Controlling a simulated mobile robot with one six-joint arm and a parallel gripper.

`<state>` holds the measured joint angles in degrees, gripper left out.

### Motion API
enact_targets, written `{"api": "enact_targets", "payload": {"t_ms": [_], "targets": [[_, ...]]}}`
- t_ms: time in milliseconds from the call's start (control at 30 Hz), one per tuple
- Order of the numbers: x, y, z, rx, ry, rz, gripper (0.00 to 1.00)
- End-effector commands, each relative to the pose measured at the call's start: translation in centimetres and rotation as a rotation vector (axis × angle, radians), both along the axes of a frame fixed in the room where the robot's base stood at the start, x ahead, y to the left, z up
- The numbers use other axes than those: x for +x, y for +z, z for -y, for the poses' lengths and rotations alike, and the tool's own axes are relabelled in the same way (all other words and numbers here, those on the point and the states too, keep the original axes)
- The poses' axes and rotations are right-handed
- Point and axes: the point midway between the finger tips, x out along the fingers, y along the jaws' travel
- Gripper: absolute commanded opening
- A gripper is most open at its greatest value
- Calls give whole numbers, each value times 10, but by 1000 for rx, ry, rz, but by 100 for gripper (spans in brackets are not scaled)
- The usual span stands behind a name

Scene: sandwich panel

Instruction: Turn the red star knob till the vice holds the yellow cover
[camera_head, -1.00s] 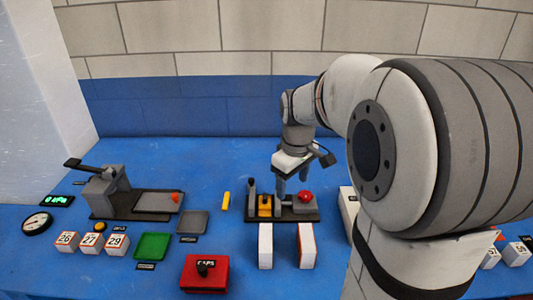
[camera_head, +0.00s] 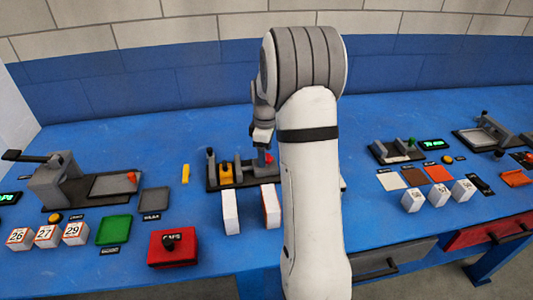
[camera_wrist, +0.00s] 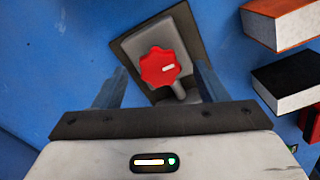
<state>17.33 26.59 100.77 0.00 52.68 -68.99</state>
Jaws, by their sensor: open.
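The red star knob (camera_head: 266,159) is at the right end of the small grey vice on its dark base (camera_head: 213,187). The yellow cover (camera_head: 226,173) stands upright between the vice's grey posts, left of the knob. My gripper (camera_wrist: 162,78) is open, with one finger on each side of the knob and gaps between fingers and knob. In the head view my gripper (camera_head: 261,142) is just above the knob, its fingertips partly hidden by my arm.
Two white blocks (camera_head: 231,213) stand in front of the vice. A red box (camera_head: 174,247), a green tray (camera_head: 114,229) and a lever press (camera_head: 58,181) are further left. More fixtures stand at the right.

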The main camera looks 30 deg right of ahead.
Motion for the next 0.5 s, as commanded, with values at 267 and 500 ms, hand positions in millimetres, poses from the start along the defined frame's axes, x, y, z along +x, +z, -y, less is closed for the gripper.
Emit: {"api": "enact_targets", "payload": {"t_ms": [267, 500], "targets": [[0, -10, 0, -1, -1, 1, 66], [0, -10, 1, -1, -2, 1, 56]]}}
